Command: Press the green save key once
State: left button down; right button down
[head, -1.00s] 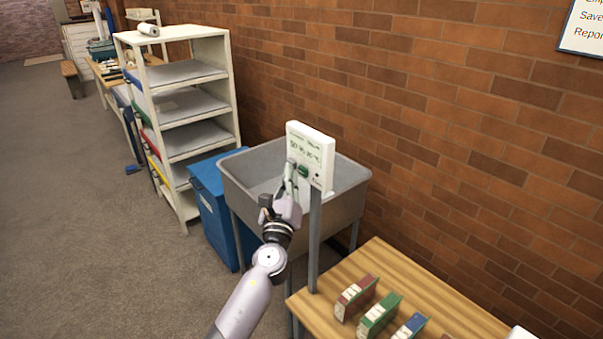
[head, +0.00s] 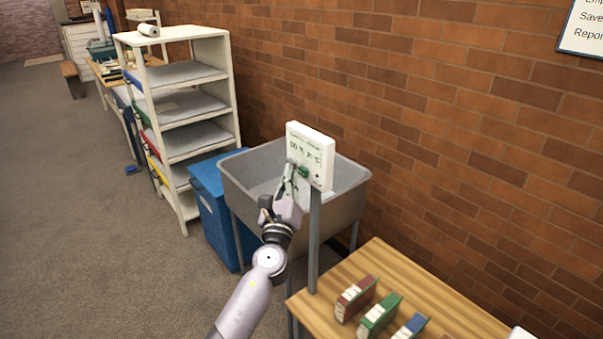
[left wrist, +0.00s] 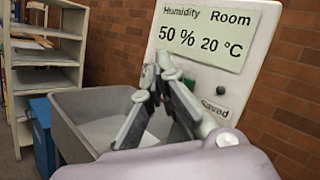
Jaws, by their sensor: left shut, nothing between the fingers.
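A white wall-type panel (head: 316,150) stands on a grey post in front of the sink. In the left wrist view the panel (left wrist: 262,25) reads "Humidity 50 %" and "Room 20 °C", with the word "Saved" lower down. My right gripper is out of view.
A grey sink (head: 245,178) is behind the panel, with a blue bin (head: 215,215) to its left. A white shelf unit (head: 185,105) stands farther left.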

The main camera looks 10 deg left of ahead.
pick_arm(q)
jog(key=shift+w+d, duration=0.3)
jog(key=shift+w, duration=0.05)
jog(key=shift+w+d+b, duration=0.25)
jog(key=shift+w+b, duration=0.1)
jog(key=shift+b, duration=0.1)
dwell(0.8)
dwell(0.3)
jog(key=shift+s+a+p, duration=0.35)
jog(key=shift+s+a, duration=0.2)
jog(key=shift+s, duration=0.15)
jog(key=shift+s+a+p, duration=0.4)
jog(key=shift+s+a, duration=0.4)
jog(key=shift+s, duration=0.2)
jog(key=shift+s+a+p, duration=0.35)
jog(key=shift+s+a, duration=0.4)
jog(key=shift+s, duration=0.25)
